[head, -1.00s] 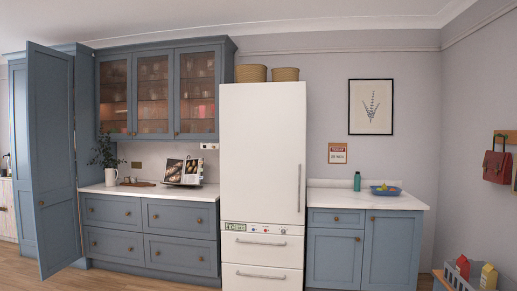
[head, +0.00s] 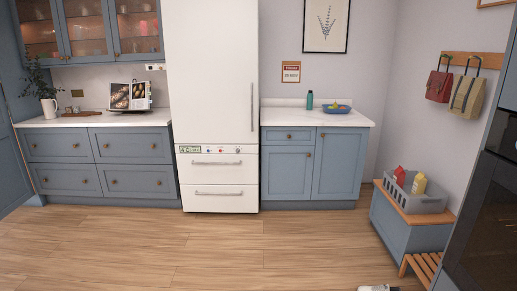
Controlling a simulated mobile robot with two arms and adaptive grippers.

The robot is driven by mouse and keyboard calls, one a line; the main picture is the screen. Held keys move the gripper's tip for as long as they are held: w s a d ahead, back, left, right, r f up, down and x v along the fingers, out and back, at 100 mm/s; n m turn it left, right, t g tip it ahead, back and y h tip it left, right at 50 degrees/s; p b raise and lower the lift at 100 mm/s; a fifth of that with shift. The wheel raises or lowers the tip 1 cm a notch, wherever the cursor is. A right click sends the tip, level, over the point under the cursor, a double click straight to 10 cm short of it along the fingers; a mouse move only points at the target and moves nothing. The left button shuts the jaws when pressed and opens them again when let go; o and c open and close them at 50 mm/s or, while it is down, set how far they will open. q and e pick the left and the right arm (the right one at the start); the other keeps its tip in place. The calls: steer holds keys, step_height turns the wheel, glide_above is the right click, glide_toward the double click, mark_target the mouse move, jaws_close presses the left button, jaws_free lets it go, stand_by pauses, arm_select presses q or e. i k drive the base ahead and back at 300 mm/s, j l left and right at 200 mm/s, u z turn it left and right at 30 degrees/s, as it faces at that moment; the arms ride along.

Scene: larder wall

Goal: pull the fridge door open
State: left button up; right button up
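The white fridge (head: 212,85) stands in the middle of the far wall in the head view. Its tall upper door is closed, with a vertical metal handle (head: 252,107) near the door's right edge. Below the door are a control strip (head: 217,149) and two closed drawers with horizontal handles (head: 218,163). The fridge is some way off across the floor. Neither of my grippers is in view.
Wooden floor (head: 200,250) lies clear in front of the fridge. Blue cabinets flank it, left (head: 98,160) and right (head: 312,163). At right stand a bench (head: 405,225) with a grey crate (head: 418,198), a wooden slatted step (head: 422,268) and a dark oven (head: 485,230). A white object (head: 378,288) lies at the bottom edge.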

mark_target(211, 47)
steer(key=i+l, duration=0.15)
steer(key=i, duration=3.35)
steer(key=j+u, duration=0.05)
steer(key=j, duration=0.1)
